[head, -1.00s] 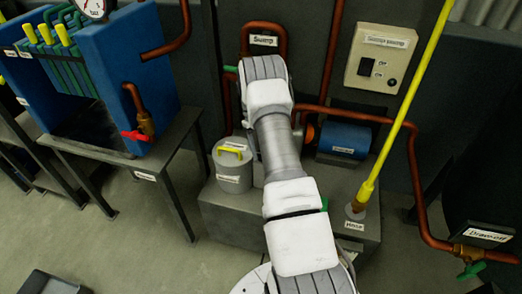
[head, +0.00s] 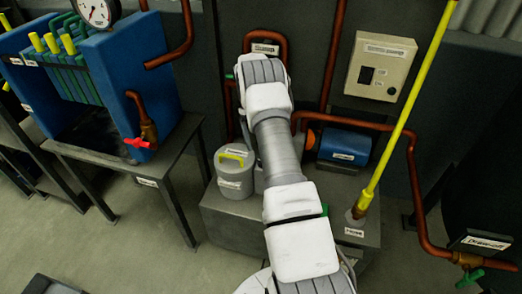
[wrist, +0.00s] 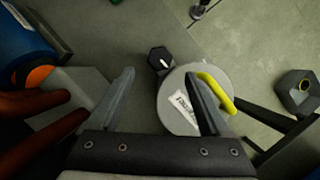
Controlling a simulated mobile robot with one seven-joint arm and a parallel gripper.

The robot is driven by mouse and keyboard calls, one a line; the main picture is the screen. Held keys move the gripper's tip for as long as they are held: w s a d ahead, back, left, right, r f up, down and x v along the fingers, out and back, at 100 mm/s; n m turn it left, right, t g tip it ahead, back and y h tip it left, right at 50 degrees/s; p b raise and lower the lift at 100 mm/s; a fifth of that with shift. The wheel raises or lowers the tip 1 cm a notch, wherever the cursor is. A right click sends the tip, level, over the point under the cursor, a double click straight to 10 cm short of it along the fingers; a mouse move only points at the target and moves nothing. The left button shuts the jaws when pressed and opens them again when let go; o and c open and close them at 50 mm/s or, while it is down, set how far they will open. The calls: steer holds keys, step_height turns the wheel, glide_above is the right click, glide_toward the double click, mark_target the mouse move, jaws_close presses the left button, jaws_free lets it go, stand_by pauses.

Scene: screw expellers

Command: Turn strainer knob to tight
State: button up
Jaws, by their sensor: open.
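A dark hexagonal knob (wrist: 160,60) with a pale mark on top shows in the wrist view, beside a round grey pot (wrist: 181,105) with a yellow handle (wrist: 214,93). I cannot read a label that names the strainer knob. My gripper (wrist: 160,75) is open, with nothing between its fingers. The knob appears between and just beyond the fingertips in the picture; I see no contact. The right finger overlaps the pot in view. In the head view, the pot (head: 235,178) stands left of my arm, which hides the knob and gripper.
A blue motor (head: 343,146) and copper pipes lie right of my arm, with a yellow pole (head: 402,125) beyond. A blue press (head: 125,65) on a dark table (head: 120,165) stands at left. A control box (head: 380,67) is on the wall.

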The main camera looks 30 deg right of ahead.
steer(key=v, duration=0.4)
steer(key=shift+w+r+p, duration=0.15)
steer(key=shift+r+p, duration=0.2)
steer(key=shift+r, duration=0.05)
steer(key=s+a+r+t, duration=0.25)
steer(key=a+r, duration=0.25)
steer(key=r, duration=0.4)
steer(key=s+a+r+t+h, duration=0.1)
steer(key=s+a+r, duration=0.2)
steer(key=a+r, duration=0.35)
steer(key=s+a+r+t, duration=0.1)
steer(key=s+a+r, duration=0.2)
steer(key=r, duration=0.7)
steer(key=s+a+t, duration=0.3)
steer(key=s+a, duration=0.2)
steer(key=s, duration=0.6)
steer(key=s+a+t, duration=0.3)
steer(key=s+a, duration=0.2)
steer(key=s, duration=0.7)
step_height(320, 180, up, 18)
steer(key=p, duration=1.7)
steer(key=shift+w+r+n+y, duration=0.2)
steer(key=shift+w+n+y, duration=0.1)
steer(key=shift+n, duration=0.1)
